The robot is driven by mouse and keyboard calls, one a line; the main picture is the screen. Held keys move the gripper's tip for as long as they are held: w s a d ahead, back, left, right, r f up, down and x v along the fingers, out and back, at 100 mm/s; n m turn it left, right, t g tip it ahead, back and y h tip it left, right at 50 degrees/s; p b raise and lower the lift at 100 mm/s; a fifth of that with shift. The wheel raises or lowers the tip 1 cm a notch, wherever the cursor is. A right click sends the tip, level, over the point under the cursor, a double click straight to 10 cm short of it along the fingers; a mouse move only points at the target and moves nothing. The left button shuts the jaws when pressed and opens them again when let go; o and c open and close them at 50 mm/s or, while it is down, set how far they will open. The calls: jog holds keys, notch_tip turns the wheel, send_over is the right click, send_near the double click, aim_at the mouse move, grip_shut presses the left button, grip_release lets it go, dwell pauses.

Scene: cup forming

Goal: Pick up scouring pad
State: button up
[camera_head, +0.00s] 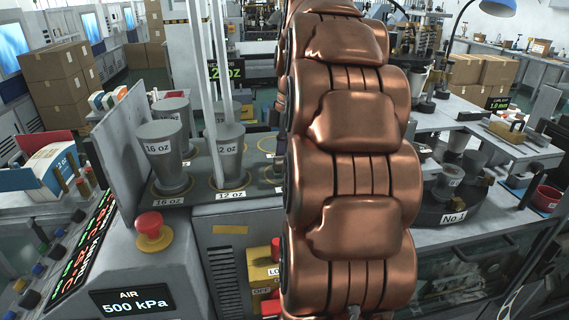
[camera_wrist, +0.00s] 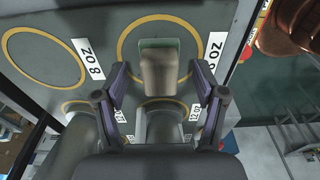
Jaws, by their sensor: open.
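In the wrist view, a small beige-grey block with a green edge, apparently the scouring pad (camera_wrist: 162,72), is on the grey plate inside a yellow ring. My gripper (camera_wrist: 160,76) is open, with one purple-padded finger on each side of the pad. Gaps show between the fingers and the pad, and I cannot tell how far the fingertips are above the plate. In the head view my copper arm hides the gripper and the pad.
The plate (camera_wrist: 110,28) has "8 OZ" and "12 OZ" labels. Grey cup formers marked 16 oz (camera_head: 164,160) and 12 oz (camera_head: 228,152) stand left of my arm. A red button (camera_head: 150,225) is in front. A turntable marked No.1 (camera_head: 440,212) is at right.

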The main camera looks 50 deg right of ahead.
aim_at(282, 159)
jog(key=shift+f, duration=0.3)
jog(key=c, duration=1.2)
jog(key=shift+r, duration=0.2)
jog(key=shift+w+r+b, duration=0.1)
jog(key=shift+r+b, duration=0.55)
jog(key=shift+r, duration=1.55)
notch_tip(282, 159, up, 5)
jog(key=p, duration=0.5)
jog(key=shift+r, duration=0.15)
